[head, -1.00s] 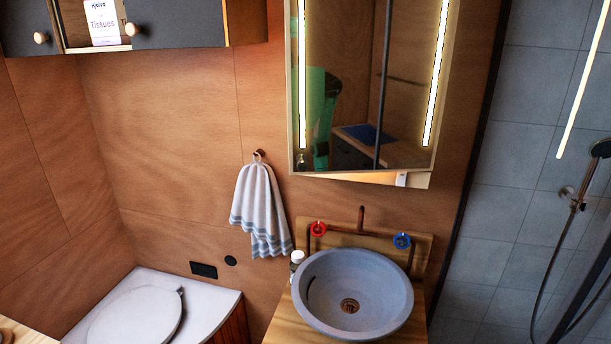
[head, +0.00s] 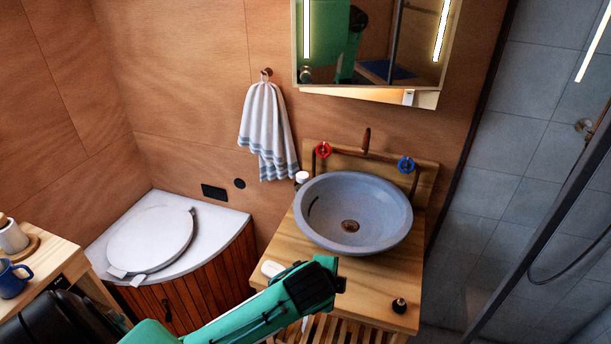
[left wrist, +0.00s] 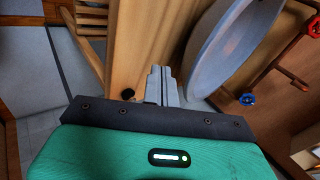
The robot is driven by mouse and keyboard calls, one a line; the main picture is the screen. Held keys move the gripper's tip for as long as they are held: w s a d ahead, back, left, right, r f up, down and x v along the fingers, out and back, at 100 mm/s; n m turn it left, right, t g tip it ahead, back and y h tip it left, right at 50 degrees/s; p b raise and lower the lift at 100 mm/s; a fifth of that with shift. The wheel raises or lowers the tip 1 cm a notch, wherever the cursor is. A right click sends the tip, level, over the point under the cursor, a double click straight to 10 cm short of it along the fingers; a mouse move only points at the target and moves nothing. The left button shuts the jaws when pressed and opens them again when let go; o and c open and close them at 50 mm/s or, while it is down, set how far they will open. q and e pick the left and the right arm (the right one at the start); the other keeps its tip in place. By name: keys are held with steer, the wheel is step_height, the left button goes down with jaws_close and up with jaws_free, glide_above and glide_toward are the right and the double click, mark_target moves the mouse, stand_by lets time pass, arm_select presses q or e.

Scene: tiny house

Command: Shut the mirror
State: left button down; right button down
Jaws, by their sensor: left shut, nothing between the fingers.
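The mirror (head: 372,42) hangs on the wooden wall above the sink, at the top of the head view, with its upper part cut off. Two lit strips run down its sides. Its bottom edge stands at an angle to the lit cabinet base (head: 426,98) behind it, so it appears ajar. My green left arm reaches in from the lower left of the head view, ending in front of the sink counter, below and apart from the mirror. My left gripper (left wrist: 162,85) shows grey fingers together and empty in the left wrist view, close to the counter and basin. My right gripper is not in view.
The grey basin (head: 353,212) stands on a wooden counter (head: 375,290) with red and blue taps behind. A towel (head: 266,132) hangs left of the mirror. A toilet (head: 150,240) is at left, and a glass shower partition at right. Open air lies above the basin.

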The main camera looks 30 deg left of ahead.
mark_target(305, 78)
arm_select(q)
steer(key=w+a+r+m+t+y, duration=0.15)
steer(key=w+r+m, duration=0.25)
steer(key=r, duration=0.5)
steer(key=w+a+r+m+t+y, duration=0.1)
steer(key=w+a+r+m+t, duration=0.15)
steer(key=r+m, duration=0.45)
steer(key=a+r+m+t+y, duration=0.2)
steer(key=a+r+y, duration=0.15)
steer(key=r, duration=0.75)
steer(key=a+r+m+t+y, duration=0.1)
steer(key=a+r+m+y, duration=0.2)
steer(key=r, duration=0.8)
steer(key=shift+h, duration=0.3)
steer(key=p+x, duration=0.2)
steer(key=x, duration=0.4)
steer(key=p+x, duration=0.1)
steer(key=x, duration=0.6)
steer(key=shift+a+f+p, duration=0.1)
steer(key=shift+a+p, duration=0.25)
steer(key=shift+w+a+f, duration=0.1)
steer(key=shift+w+a, duration=0.1)
steer(key=shift+w, duration=0.1)
